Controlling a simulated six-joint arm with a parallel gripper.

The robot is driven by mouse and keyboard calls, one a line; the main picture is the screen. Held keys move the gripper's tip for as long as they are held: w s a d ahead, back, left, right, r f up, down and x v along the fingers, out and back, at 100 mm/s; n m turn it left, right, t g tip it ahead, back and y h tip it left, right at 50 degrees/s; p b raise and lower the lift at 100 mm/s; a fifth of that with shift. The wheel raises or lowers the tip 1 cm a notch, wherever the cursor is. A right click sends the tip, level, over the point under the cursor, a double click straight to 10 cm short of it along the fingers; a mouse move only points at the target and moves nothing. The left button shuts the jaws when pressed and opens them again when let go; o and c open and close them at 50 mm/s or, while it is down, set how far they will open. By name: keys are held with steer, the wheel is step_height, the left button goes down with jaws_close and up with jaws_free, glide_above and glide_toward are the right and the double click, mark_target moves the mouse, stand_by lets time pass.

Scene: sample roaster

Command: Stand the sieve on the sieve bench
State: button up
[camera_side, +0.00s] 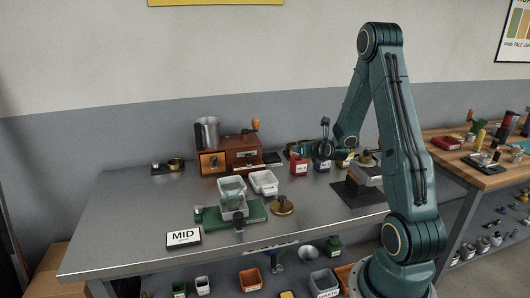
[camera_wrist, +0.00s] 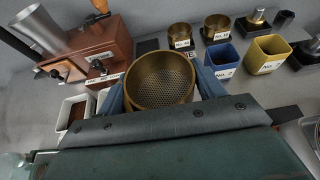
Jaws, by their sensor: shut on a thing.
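The sieve (camera_wrist: 161,80) is a round brass ring with a perforated floor. My gripper (camera_wrist: 160,90) is shut on it, with one blue finger on either side. The sieve's open top faces the wrist camera. In the side view my gripper (camera_side: 312,149) is above the back of the steel table, over the small coloured canisters, and the sieve is too small there to make out clearly. I cannot tell for sure which thing is the sieve bench.
A wooden box with a metal cup (camera_side: 208,132) stands at the back. A red canister (camera_side: 298,166) and a blue canister (camera_side: 322,165) stand under my gripper.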

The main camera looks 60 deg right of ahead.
glide_above(304, 188)
steer(key=f, duration=0.9)
steer(key=shift+w+d, duration=0.1)
steer(key=shift+d, duration=0.1)
steer(key=shift+f, duration=0.1)
steer(key=shift+f, duration=1.8)
steer(key=shift+f, duration=0.2)
steer(key=o, duration=1.1)
steer(key=shift+r, duration=0.2)
steer(key=shift+a, duration=0.1)
